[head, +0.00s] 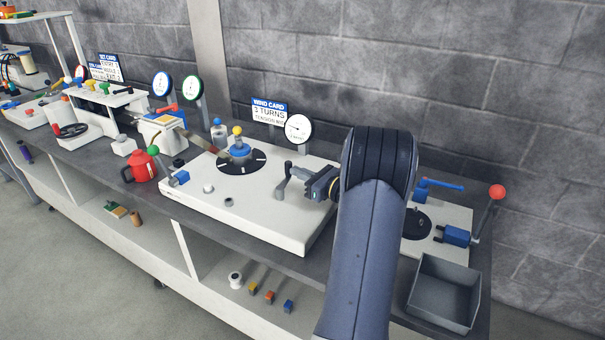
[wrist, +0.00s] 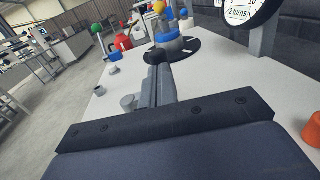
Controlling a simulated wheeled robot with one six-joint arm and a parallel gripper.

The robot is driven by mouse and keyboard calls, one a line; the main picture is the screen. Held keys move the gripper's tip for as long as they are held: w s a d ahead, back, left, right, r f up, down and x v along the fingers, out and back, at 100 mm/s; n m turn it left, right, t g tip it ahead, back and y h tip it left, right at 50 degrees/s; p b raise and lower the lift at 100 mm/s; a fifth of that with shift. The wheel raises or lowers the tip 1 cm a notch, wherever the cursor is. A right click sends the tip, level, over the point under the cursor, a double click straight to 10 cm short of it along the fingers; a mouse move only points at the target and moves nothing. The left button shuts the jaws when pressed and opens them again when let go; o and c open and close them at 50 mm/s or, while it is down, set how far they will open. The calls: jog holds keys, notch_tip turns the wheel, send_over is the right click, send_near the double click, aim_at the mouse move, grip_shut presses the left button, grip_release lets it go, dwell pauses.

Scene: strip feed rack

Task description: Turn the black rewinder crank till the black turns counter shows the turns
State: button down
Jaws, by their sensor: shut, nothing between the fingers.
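The black rewinder crank (head: 282,184) stands at the right part of the white machine deck, with a dark upright knob. In the wrist view a black knob (wrist: 155,56) shows straight ahead, at the tips of my fingers. My gripper (head: 303,174) is shut with nothing held, close beside the crank; whether it touches cannot be told. My fingers (wrist: 163,85) also show in the wrist view, covering part of the crank.
The wind card (head: 268,113) reads 3 TURNS. A black disc (head: 242,165) with a blue hub and yellow knob sits on the white deck (head: 265,221). A red can (head: 143,167) stands to the left. A grey bin (head: 443,292) and another crank station (head: 457,237) are at right.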

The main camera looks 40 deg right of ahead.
jog(key=shift+w+f+b, duration=0.1)
jog(key=shift+f+b, duration=0.05)
jog(key=shift+b, duration=0.55)
jog(key=shift+w+n+y+b, duration=0.1)
jog(key=shift+n+y+b, duration=0.3)
jog(key=shift+y+b, duration=0.2)
jog(key=shift+w+d+f+n+g+y+b, duration=0.1)
jog(key=shift+w+n+g+y+b, duration=0.2)
jog(key=shift+b, duration=0.75)
jog(key=shift+y+b, duration=0.4)
jog(key=shift+b, duration=0.1)
jog(key=n+g+y+b, duration=0.1)
jog(key=b, duration=0.2)
jog(key=shift+w+n+y, duration=0.3)
jog(key=shift+w+y, duration=0.1)
jog(key=w+b, duration=0.1)
jog(key=b, duration=0.2)
jog(key=shift+w+a+r+b, duration=0.2)
jog(key=shift+r+b, duration=0.1)
jog(key=shift+b, duration=0.2)
jog(key=shift+f, duration=0.1)
